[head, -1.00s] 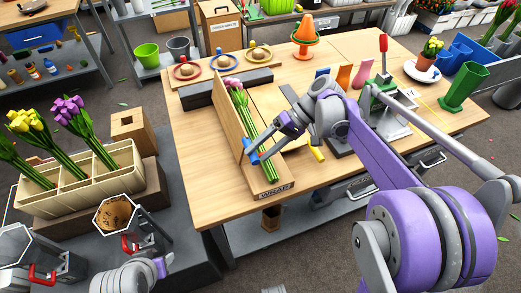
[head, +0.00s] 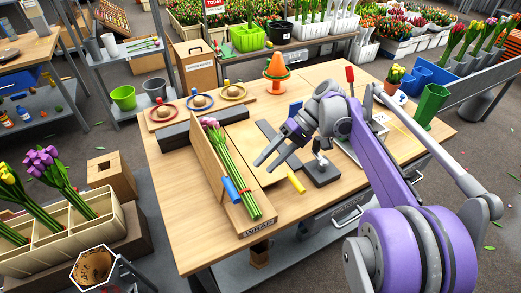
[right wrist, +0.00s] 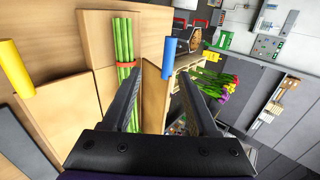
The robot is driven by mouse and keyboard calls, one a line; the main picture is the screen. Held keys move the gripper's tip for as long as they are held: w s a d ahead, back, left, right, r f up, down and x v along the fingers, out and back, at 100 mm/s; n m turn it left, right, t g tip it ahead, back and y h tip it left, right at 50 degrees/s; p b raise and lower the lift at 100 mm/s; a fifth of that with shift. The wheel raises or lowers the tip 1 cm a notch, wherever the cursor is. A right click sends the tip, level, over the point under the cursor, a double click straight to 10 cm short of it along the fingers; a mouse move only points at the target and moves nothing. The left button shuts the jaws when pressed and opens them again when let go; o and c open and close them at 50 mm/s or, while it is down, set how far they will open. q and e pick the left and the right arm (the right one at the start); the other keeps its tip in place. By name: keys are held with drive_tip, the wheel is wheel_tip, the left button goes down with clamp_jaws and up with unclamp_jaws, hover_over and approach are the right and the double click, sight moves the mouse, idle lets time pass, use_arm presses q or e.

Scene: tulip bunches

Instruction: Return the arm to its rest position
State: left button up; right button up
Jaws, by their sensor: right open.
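My right gripper (head: 264,166) is open and empty, held above the table just right of the wooden trough (head: 213,187) marked WRAP. Its two dark fingers also show apart in the right wrist view (right wrist: 160,72). A bunch of pink tulips (head: 231,166) lies in the trough, with a red band around its green stems. My left gripper is not in view.
A blue roll (head: 231,189) sits at the trough and a yellow roll (head: 296,182) lies right of it. An orange cone (head: 276,72) stands at the back. A divided crate (head: 70,220) with purple and yellow tulips stands left. The table's front right is bare.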

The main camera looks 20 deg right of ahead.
drive_tip(key=s+a+f+t+h+p, duration=0.1)
drive_tip(key=s+f+t+h+p, duration=0.1)
drive_tip(key=s, duration=0.4)
drive_tip(key=s+a+f+t+h+p, duration=0.1)
drive_tip(key=s+f+t+h, duration=0.1)
drive_tip(key=s+f+h, duration=0.1)
drive_tip(key=s+a+f+m+t+h+p, duration=0.1)
drive_tip(key=s+f+t+h+p, duration=0.1)
drive_tip(key=s, duration=0.6)
drive_tip(key=f+h, duration=0.1)
drive_tip(key=h, duration=0.1)
drive_tip(key=shift+s+a+f+h+p, duration=0.3)
drive_tip(key=shift+a+f+h+p, duration=0.05)
drive_tip(key=shift+a+h, duration=0.05)
drive_tip(key=shift+c, duration=0.7)
drive_tip(key=shift+w+a, duration=0.1)
drive_tip(key=shift+a, duration=0.05)
